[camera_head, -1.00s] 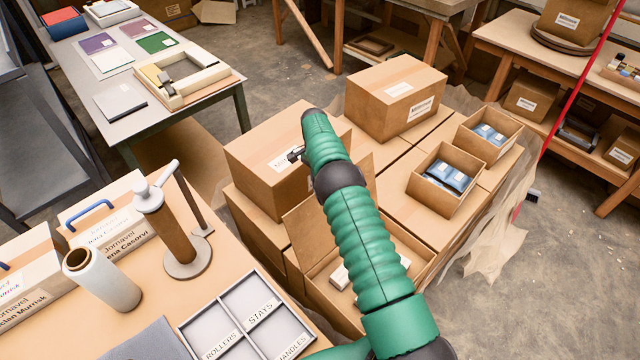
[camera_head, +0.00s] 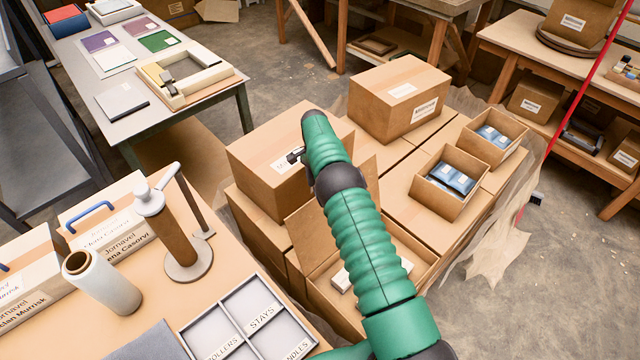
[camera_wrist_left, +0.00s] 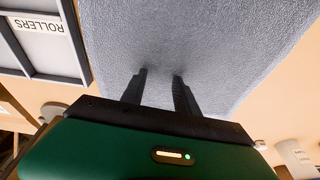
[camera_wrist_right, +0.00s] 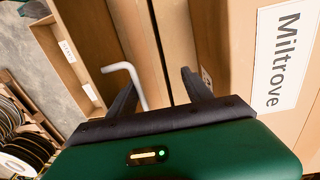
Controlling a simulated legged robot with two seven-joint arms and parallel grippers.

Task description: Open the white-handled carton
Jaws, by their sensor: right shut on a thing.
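My right gripper (camera_wrist_right: 160,88) is shut on the white handle (camera_wrist_right: 128,72), a bent rod, against brown cardboard in the right wrist view. In the head view my green right arm reaches over an open carton (camera_head: 310,222) with raised flaps and hides the handle. The arm ends beside a closed carton (camera_head: 258,150); its label, reading Miltrove (camera_wrist_right: 280,60), is close in the right wrist view. I cannot tell from the head view which carton bears the handle. My left gripper (camera_wrist_left: 158,78) is open and empty over a grey mat (camera_wrist_left: 220,35).
A closed carton (camera_head: 398,95) and two small open boxes (camera_head: 455,182) with blue packs stand on the carton stack. The front table holds a film roll (camera_head: 100,280), a dispenser (camera_head: 185,250), a divided tray (camera_head: 245,318) and blue-handled cartons (camera_head: 90,212).

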